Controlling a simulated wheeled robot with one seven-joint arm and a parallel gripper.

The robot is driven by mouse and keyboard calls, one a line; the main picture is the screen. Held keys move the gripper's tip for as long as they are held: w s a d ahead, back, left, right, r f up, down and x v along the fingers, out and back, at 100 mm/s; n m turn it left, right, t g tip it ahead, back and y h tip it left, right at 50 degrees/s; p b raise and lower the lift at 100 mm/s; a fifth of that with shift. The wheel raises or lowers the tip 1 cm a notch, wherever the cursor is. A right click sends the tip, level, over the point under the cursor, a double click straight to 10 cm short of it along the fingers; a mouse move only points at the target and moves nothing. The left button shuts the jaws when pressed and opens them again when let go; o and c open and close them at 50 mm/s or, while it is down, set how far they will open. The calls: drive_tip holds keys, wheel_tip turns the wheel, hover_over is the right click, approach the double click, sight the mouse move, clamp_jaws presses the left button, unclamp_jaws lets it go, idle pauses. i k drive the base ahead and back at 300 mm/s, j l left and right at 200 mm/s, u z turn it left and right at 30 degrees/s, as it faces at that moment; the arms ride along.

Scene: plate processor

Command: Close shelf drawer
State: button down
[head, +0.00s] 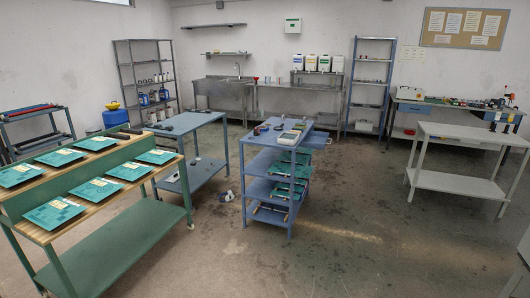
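A blue shelf unit (259,160) stands on the floor near the middle of the head view. It has a top surface and lower shelves. A blue flat part (318,138) sticks out past its right side just below the top. It looks like a drawer pulled out, but it is too small to be sure. Its inside is not clear from here. Teal plates (289,170) lie on the unit's lower shelves. My gripper is not in view.
A green workbench (120,240) with several teal plates stands at the left. A blue table (190,128) stands left of the shelf unit. A grey table (455,185) stands at the right. The floor (370,220) between shelf unit and grey table is clear. Small objects (226,196) lie left of the unit.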

sight(314, 140)
drive_tip(key=i+z, duration=0.1)
drive_tip(key=i, duration=0.35)
drive_tip(key=i+j+z, duration=0.1)
drive_tip(key=i, duration=0.35)
drive_tip(key=i+j+z, duration=0.15)
drive_tip(key=i, duration=0.3)
drive_tip(key=i+j+z, duration=0.1)
drive_tip(key=i, duration=0.3)
drive_tip(key=i+z, duration=0.2)
drive_tip(key=i, duration=1.7)
drive_tip(key=i+l+u, duration=0.2)
drive_tip(key=i, duration=0.3)
drive_tip(key=i+l+u, duration=0.25)
drive_tip(key=i, duration=0.2)
